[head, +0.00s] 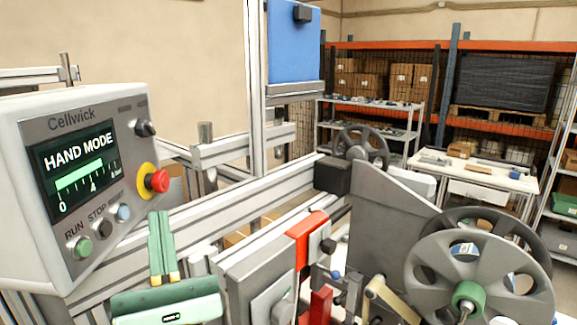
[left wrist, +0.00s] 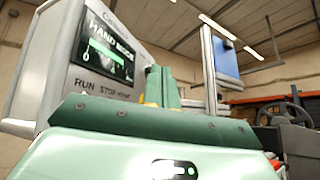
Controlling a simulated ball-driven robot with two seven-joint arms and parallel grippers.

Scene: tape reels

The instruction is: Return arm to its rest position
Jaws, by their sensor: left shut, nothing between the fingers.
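My left gripper (head: 161,216) is at the lower left of the head view. It is green, with two fingers side by side and pointing upward in the picture. The fingers are shut with nothing between them. They stand in front of the frame rail, to the right of the control box's buttons. In the left wrist view the same fingers (left wrist: 159,74) rise behind the green gripper body, beside the control box. I see nothing in contact with them, though the lower part is hidden in that view. My right gripper is in neither view.
A control box (head: 126,110) showing HAND MODE, with a red stop button (head: 157,181), stands close on the left. A red clamp (head: 306,240) and a grey reel (head: 500,270) are to the right. Aluminium rails (head: 245,207) cross the middle. A white table (head: 500,180) and shelves are behind.

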